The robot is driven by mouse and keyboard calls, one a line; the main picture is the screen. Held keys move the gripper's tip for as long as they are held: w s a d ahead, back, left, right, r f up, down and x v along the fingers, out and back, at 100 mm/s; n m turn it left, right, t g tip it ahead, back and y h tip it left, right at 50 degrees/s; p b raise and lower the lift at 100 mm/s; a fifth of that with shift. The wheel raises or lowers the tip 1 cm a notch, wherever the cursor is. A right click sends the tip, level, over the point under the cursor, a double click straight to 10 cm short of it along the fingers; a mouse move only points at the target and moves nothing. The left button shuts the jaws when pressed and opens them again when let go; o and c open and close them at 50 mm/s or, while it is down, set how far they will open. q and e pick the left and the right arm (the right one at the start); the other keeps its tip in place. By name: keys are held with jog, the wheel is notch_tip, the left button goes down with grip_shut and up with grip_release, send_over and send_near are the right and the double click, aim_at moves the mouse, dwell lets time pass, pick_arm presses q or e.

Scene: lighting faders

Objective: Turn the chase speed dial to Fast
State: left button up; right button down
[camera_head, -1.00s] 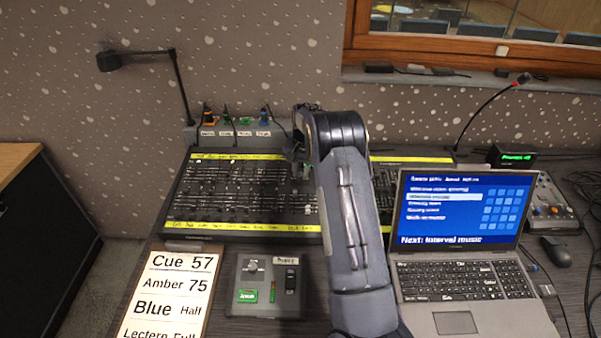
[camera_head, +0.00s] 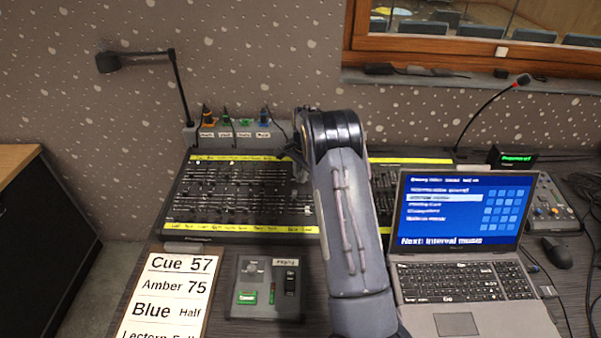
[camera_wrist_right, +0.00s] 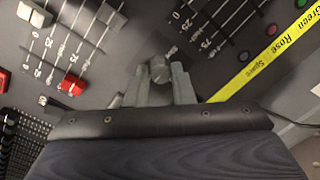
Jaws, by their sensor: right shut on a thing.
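The lighting desk (camera_head: 236,190) carries rows of faders between yellow label strips in the head view. In the right wrist view a small grey round dial (camera_wrist_right: 160,68) sits on the dark panel. My right gripper (camera_wrist_right: 160,78) is shut on this dial, with one finger on each side of it. The small lettering beside the dial is too blurred to read, so its setting cannot be told. In the head view my right arm hides much of the desk's middle, and the dial cannot be made out there. My left gripper is out of view.
Faders and red buttons (camera_wrist_right: 72,85) lie near the gripper in the wrist view. An open laptop (camera_head: 450,270) stands right of my arm. A small control box (camera_head: 265,300) and a cue card (camera_head: 165,295) lie in front. A desk lamp (camera_head: 178,90) stands behind left.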

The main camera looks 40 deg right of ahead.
jog(key=shift+w+r, duration=0.1)
jog(key=c, duration=1.3)
grip_release()
jog(key=shift+o, duration=0.2)
notch_tip(320, 180, up, 8)
jog(key=s, duration=0.1)
jog(key=shift+f+b, duration=0.2)
jog(key=shift+b, duration=0.1)
jog(key=shift+s, duration=0.15)
